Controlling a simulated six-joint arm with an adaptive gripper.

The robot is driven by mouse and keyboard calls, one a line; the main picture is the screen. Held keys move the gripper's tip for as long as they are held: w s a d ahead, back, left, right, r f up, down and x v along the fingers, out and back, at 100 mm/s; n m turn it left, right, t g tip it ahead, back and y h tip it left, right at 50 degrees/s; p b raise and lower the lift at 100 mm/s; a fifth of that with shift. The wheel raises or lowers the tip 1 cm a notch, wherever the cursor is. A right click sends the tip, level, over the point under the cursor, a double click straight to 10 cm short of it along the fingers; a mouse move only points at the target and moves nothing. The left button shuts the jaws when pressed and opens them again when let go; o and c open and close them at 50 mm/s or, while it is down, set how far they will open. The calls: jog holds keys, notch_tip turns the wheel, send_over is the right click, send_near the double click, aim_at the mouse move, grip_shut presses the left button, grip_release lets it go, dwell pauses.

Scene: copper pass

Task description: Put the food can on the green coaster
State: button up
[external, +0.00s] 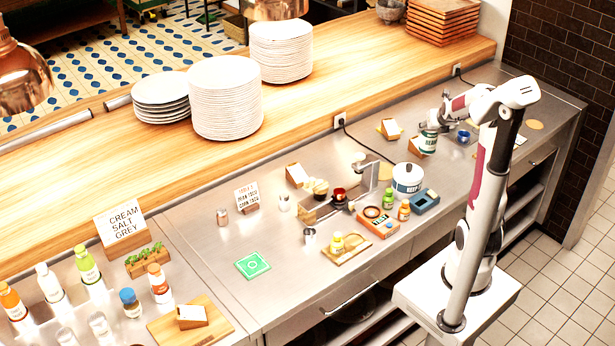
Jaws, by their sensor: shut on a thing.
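A green and white can (428,143), which looks like the food can, is upright at the right part of the steel counter. My gripper (432,127) is shut on the upper part of this can. Whether the can's base touches the counter cannot be told. The green coaster (252,265) is a flat square with a pale ring mark. It lies bare on the counter at the left of centre, far from my gripper.
A sign (247,198) stands behind the coaster. The counter around the coaster is clear.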

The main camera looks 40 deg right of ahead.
jog(key=w+a+n+t+y, duration=0.1)
jog(key=w+a+n+y, duration=0.15)
jog(key=w+a, duration=0.85)
jog(key=w+a+r+n+y, duration=0.1)
jog(key=w+a+n+y, duration=0.15)
jog(key=a, duration=0.75)
jog(key=w+a+r+n+y, duration=0.1)
jog(key=a+n, duration=0.2)
jog(key=a, duration=0.8)
jog(key=w+a+r+n+y, duration=0.1)
jog(key=w+a+n+y, duration=0.1)
jog(key=a, duration=0.8)
jog(key=s+a+n+g+y, duration=0.2)
jog(key=s+a+n, duration=0.2)
jog(key=a, duration=0.8)
jog(key=s+a+n+g+y, duration=0.2)
jog(key=s+a+n, duration=0.2)
jog(key=s+a, duration=0.3)
jog(key=s+a+n+g+y, duration=0.1)
jog(key=s+a+n+g, duration=0.2)
jog(key=a, duration=1.5)
jog(key=s+n, duration=0.1)
jog(key=s, duration=0.2)
jog(key=shift+s+r+n+y, duration=0.15)
jog(key=shift+r+n+y, duration=0.15)
jog(key=shift+n+y, duration=0.1)
jog(key=shift+f, duration=0.15)
notch_tip(320, 180, down, 6)
